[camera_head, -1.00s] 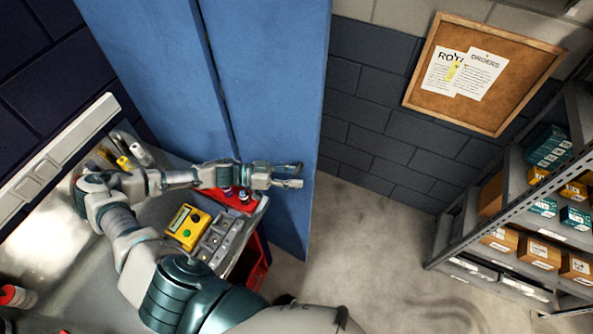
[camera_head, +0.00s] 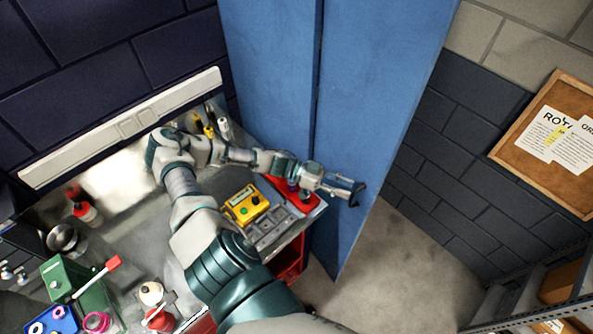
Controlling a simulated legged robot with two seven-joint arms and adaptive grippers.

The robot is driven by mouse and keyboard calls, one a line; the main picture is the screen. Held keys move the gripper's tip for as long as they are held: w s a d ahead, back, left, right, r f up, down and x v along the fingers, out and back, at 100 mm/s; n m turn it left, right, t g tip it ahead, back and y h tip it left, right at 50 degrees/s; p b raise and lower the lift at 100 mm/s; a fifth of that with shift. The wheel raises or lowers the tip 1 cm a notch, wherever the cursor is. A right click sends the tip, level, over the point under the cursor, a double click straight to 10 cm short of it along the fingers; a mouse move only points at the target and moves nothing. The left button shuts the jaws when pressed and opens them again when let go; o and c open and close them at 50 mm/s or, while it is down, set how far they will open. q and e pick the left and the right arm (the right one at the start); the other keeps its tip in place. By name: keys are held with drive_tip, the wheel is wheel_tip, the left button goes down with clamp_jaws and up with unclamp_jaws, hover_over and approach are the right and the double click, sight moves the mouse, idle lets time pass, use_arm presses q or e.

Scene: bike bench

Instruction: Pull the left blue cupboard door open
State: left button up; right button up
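The tall blue cupboard stands at the top middle, with a dark upright seam between its left panel (camera_head: 268,70) and its right panel (camera_head: 385,70). The left panel looks closed, and no handle shows on it; its lower part is hidden by the bench and my arm. My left gripper (camera_head: 355,191) is in front of the lower right panel, right of the seam. Its fingers are apart with nothing between them. I cannot tell whether it touches the panel. My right gripper is out of view.
The bench (camera_head: 120,215) lies under my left arm, with a yellow box (camera_head: 246,205), a red tray (camera_head: 310,205), a green box (camera_head: 65,275) and bottles close by. A cork board (camera_head: 560,140) hangs at right above a shelf rack. Grey floor (camera_head: 400,270) is clear.

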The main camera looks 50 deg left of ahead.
use_arm(q)
drive_tip(key=w+f+v, duration=0.1)
drive_tip(key=v, duration=1.4)
drive_tip(key=shift+a+f+p, duration=0.35)
drive_tip(key=shift+a+f, duration=0.2)
drive_tip(key=shift+a, duration=0.05)
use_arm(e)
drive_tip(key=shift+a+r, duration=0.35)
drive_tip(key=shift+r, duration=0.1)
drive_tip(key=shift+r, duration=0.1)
use_arm(q)
drive_tip(key=shift+d+r+p, duration=0.1)
drive_tip(key=shift+d+p, duration=0.15)
drive_tip(key=shift+p, duration=0.15)
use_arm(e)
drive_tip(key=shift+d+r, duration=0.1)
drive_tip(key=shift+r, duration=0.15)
use_arm(q)
drive_tip(key=shift+a, duration=0.1)
